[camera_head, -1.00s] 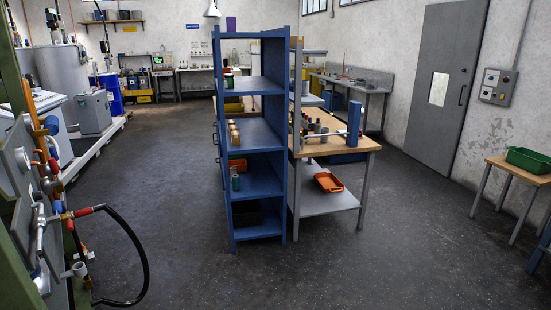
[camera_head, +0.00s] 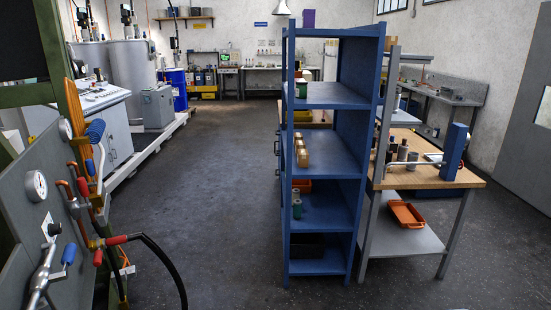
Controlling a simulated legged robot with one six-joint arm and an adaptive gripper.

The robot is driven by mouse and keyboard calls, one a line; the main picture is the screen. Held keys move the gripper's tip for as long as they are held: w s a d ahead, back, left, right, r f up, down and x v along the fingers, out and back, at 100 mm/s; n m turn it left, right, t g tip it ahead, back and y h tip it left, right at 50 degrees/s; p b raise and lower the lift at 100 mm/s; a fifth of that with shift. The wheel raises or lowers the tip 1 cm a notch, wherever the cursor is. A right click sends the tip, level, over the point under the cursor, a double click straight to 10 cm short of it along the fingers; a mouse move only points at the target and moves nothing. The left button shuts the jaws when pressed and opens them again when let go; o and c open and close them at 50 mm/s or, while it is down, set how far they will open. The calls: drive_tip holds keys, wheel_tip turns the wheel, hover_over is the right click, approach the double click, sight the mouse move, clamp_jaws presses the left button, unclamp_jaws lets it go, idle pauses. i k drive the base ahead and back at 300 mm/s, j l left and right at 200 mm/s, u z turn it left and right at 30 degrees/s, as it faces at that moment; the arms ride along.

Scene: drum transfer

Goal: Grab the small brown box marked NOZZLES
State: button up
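Several small brown boxes (camera_head: 302,152) stand in a row on the second-highest shelf of the blue shelving unit (camera_head: 325,197). They are too small for any marking to be read, so I cannot tell whether one says NOZZLES. Other small items, one of them brownish (camera_head: 303,75), sit on the top shelf. My gripper is not in view.
An orange bin, small green containers (camera_head: 297,207) and a dark bin (camera_head: 308,245) fill the lower shelves. A wooden-topped workbench (camera_head: 430,178) adjoins the unit on the right. A gauge panel (camera_head: 42,235) with a black hose stands close at left. Open floor (camera_head: 225,200) lies between.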

sight(298, 143)
drive_tip(key=i+u, duration=0.15)
drive_tip(key=i, duration=0.55)
drive_tip(key=i+l+u, duration=0.2)
drive_tip(key=i, duration=0.5)
drive_tip(key=i+j+u, duration=0.15)
drive_tip(key=i+u, duration=0.3)
drive_tip(key=i, duration=0.35)
drive_tip(key=i+l+u, duration=0.1)
drive_tip(key=i+u, duration=0.3)
drive_tip(key=i, duration=0.35)
drive_tip(key=i+z, duration=0.2)
drive_tip(key=i, duration=0.35)
drive_tip(key=i+j+z, duration=0.2)
drive_tip(key=i, duration=0.35)
drive_tip(key=i+j+z, duration=0.15)
drive_tip(key=i, duration=0.4)
drive_tip(key=i+l+z, duration=0.1)
drive_tip(key=i+z, duration=0.85)
drive_tip(key=i+j+z, duration=0.3)
drive_tip(key=i+z, duration=0.15)
drive_tip(key=i+j+z, duration=0.25)
drive_tip(key=z, duration=0.5)
drive_tip(key=k+j+z, duration=0.1)
drive_tip(key=z, duration=1.4)
drive_tip(key=k+z, duration=0.1)
drive_tip(key=z, duration=0.4)
